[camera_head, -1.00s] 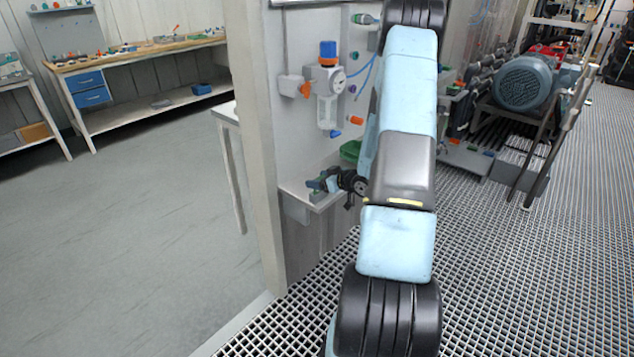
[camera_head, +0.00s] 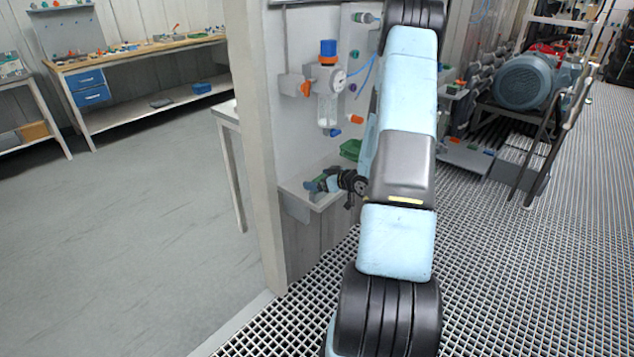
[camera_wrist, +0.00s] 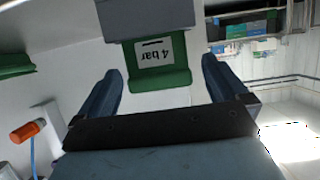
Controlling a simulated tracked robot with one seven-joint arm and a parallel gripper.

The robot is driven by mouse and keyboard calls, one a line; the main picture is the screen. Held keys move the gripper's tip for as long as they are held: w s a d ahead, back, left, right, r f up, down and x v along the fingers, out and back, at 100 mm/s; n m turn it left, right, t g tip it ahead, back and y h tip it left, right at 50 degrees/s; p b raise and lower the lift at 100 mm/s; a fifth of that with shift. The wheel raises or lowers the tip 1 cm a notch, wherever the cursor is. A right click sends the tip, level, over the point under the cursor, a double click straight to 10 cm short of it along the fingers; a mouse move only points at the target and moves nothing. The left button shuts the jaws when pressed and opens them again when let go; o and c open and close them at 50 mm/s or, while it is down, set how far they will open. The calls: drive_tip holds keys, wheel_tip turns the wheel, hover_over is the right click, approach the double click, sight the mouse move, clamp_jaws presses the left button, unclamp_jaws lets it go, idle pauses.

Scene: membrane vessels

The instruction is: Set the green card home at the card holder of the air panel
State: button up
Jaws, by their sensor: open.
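The green card (camera_wrist: 160,80), with a white "4 bar" label upside down in the wrist view, lies between my gripper's two fingers. Its far end meets a grey block (camera_wrist: 145,20), perhaps the card holder; I cannot tell how deep it sits. My gripper (camera_wrist: 162,65) is open, with a gap between the card and each finger. In the head view my gripper (camera_head: 318,185) is small, low at the air panel (camera_head: 299,130), over a small pale ledge (camera_head: 301,201). My arm hides part of the panel.
On the panel are a regulator with a blue knob (camera_head: 328,49) and a gauge (camera_head: 338,81), and an orange fitting (camera_head: 356,119). A green tray (camera_head: 350,149) is just behind my gripper. A wooden workbench (camera_head: 150,46) stands far left across clear floor.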

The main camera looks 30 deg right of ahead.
drive_tip(key=v, duration=1.3)
drive_tip(key=shift+s, duration=0.35)
drive_tip(key=shift+d, duration=0.1)
drive_tip(key=a+r+m+g+h, duration=0.15)
drive_tip(key=a+r+h, duration=0.25)
drive_tip(key=r, duration=0.8)
drive_tip(key=a+r+m+g+h, duration=0.15)
drive_tip(key=a+r+h, duration=0.25)
drive_tip(key=r, duration=0.7)
drive_tip(key=s+a+r+g+y, duration=0.1)
drive_tip(key=s+a+r, duration=0.2)
drive_tip(key=s+a, duration=0.3)
drive_tip(key=s+a+r+g+y, duration=0.1)
drive_tip(key=s+a+r, duration=0.2)
drive_tip(key=s+a, duration=0.3)
drive_tip(key=s+a+r+m+g+y, duration=0.1)
drive_tip(key=s+a+r+g, duration=0.1)
drive_tip(key=s+a, duration=0.4)
drive_tip(key=s+r, duration=0.1)
drive_tip(key=s, duration=0.2)
drive_tip(key=shift+s+a, duration=0.35)
